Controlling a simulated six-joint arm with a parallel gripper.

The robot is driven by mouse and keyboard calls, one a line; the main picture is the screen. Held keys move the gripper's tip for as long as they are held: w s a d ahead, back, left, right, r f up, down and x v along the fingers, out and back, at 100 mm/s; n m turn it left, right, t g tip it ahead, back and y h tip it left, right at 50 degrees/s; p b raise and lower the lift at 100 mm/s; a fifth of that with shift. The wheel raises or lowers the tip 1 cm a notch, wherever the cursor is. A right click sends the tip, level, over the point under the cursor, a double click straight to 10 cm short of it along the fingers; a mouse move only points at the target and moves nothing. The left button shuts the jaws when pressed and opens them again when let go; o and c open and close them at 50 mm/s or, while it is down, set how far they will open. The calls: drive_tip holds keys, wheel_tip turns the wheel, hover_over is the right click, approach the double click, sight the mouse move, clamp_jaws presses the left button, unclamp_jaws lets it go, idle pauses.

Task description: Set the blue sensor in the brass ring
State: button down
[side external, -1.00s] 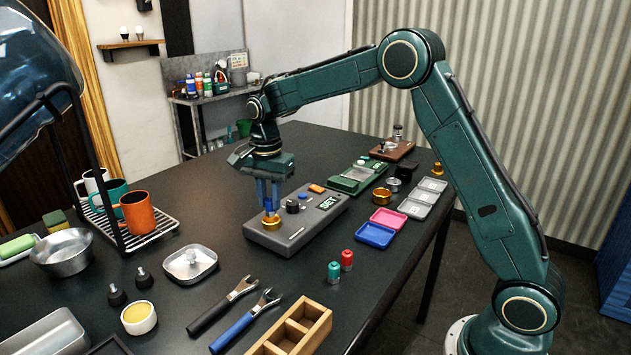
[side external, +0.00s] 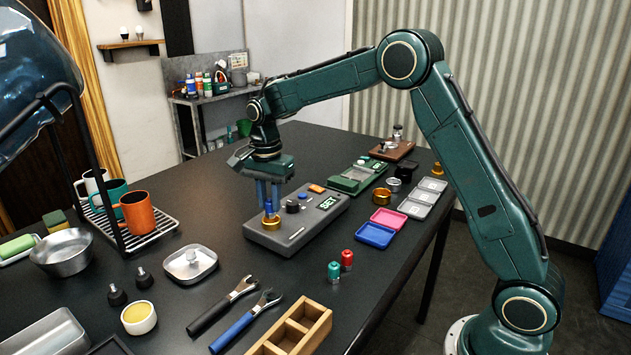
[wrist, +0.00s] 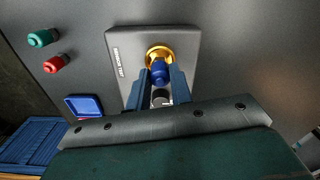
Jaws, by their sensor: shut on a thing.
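The blue sensor (side external: 268,208) stands at the brass ring (side external: 271,223) on the grey test block (side external: 300,232). In the wrist view, the sensor (wrist: 160,72) shows between my fingers, with the brass ring (wrist: 158,51) around its far end. My gripper (side external: 268,203) points down over the ring and is shut on the sensor. It also shows in the wrist view (wrist: 159,80). The sensor's lower end is hidden by the ring, so I cannot tell how deep it sits.
The block also carries a dark knob (side external: 292,206), an orange button (side external: 317,188) and a SET label. A green device (side external: 357,177) lies behind it. Blue (side external: 375,236) and pink (side external: 388,219) trays lie right. Teal (side external: 333,271) and red (side external: 347,259) cylinders stand in front.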

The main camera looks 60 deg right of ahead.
drive_tip(key=shift+f, duration=1.05)
idle(1.9)
drive_tip(key=c, duration=0.8)
unclamp_jaws()
drive_tip(key=shift+o, duration=0.2)
drive_tip(key=shift+r, duration=4.15)
